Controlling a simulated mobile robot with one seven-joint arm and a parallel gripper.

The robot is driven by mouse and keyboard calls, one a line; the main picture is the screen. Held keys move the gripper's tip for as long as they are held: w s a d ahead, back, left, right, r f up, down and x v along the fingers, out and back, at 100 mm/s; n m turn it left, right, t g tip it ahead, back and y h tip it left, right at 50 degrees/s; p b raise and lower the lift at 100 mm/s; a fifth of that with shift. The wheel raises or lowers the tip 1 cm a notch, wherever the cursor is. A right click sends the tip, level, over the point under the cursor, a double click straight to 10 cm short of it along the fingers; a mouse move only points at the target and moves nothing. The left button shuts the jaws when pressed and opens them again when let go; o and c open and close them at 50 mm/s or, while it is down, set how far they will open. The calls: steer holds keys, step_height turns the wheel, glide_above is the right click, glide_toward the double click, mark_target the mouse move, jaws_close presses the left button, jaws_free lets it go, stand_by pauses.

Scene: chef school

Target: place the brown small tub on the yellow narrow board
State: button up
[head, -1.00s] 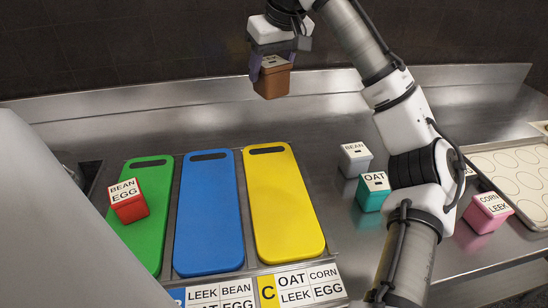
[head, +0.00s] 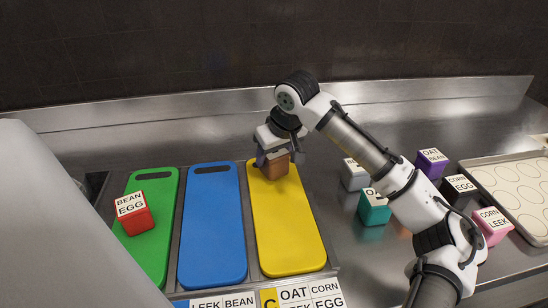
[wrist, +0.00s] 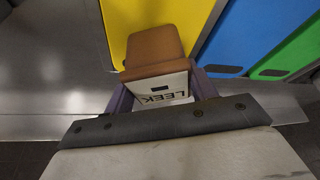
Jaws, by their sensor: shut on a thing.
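The brown small tub (head: 274,168) has a white lid and is held by my gripper (head: 272,156) at the far end of the yellow narrow board (head: 287,228). In the wrist view the brown tub (wrist: 154,47) sits between the purple fingers of my gripper (wrist: 163,98), and its lid reads LEEK. The yellow board (wrist: 124,20) shows behind the tub. I cannot tell whether the tub touches the board. My gripper is shut on the tub.
A blue board (head: 212,230) and a green board (head: 150,255) lie to the left; a red tub (head: 134,213) stands on the green one. Teal (head: 374,208), white (head: 354,175), purple (head: 431,164), black (head: 458,188) and pink (head: 491,226) tubs stand right, near a tray (head: 510,193). The yellow board's near part is clear.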

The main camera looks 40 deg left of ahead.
steer(key=shift+f, duration=0.95)
steer(key=shift+f, duration=0.1)
steer(key=o, duration=1.1)
steer(key=b+v, duration=0.2)
steer(key=v, duration=1)
